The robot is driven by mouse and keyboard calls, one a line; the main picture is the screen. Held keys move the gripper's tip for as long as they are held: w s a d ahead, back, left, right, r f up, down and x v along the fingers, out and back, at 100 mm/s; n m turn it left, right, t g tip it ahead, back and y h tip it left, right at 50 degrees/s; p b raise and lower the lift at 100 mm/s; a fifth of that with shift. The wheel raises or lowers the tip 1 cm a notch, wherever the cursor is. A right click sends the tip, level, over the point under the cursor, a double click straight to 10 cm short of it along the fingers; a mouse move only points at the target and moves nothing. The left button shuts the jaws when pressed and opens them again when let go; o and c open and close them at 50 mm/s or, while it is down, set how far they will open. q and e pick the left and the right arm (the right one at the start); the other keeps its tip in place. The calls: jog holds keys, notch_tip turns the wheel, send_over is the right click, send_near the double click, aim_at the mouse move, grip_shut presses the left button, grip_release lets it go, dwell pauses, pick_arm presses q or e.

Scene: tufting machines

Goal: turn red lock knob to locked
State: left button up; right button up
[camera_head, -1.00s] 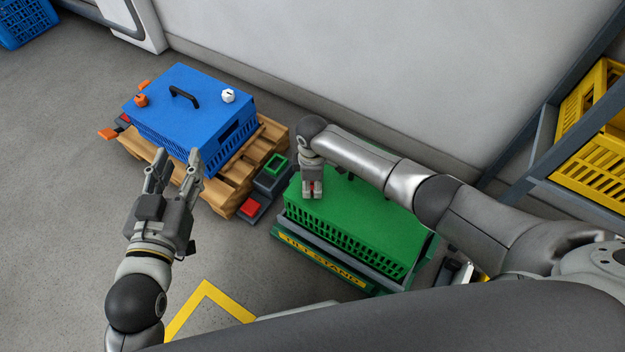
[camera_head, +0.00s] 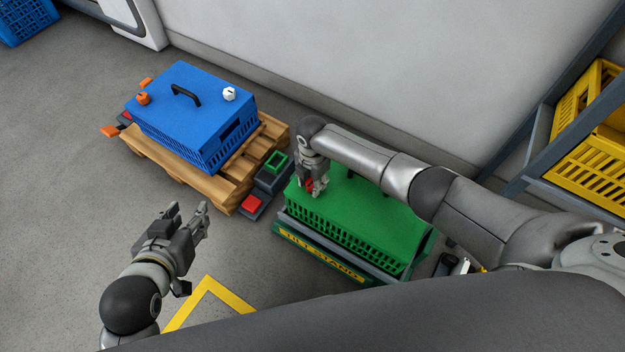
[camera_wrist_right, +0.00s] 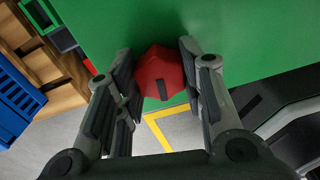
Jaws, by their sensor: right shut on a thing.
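The red lock knob (camera_wrist_right: 160,75) sits on the top face of the green crate (camera_head: 365,215), with a dark pointer mark on it. In the right wrist view my right gripper (camera_wrist_right: 158,72) has its fingers on both sides of the knob and is shut on it. In the head view the right gripper (camera_head: 313,192) is at the crate's left end, and the red knob shows partly between its fingers. My left gripper (camera_head: 190,210) is open and empty above the floor, left of the crate.
The green crate rests on a tilt stand (camera_head: 320,262). A blue crate (camera_head: 190,100) with a handle, a white knob and orange knobs stands on a wooden pallet (camera_head: 235,185). Small red and green boxes lie between. A shelf with yellow crates (camera_head: 580,160) is at right.

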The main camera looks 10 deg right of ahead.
jog(key=shift+n, duration=0.8)
jog(key=o, duration=1)
jog(key=shift+o, duration=0.2)
notch_tip(320, 180, up, 12)
dwell(0.3)
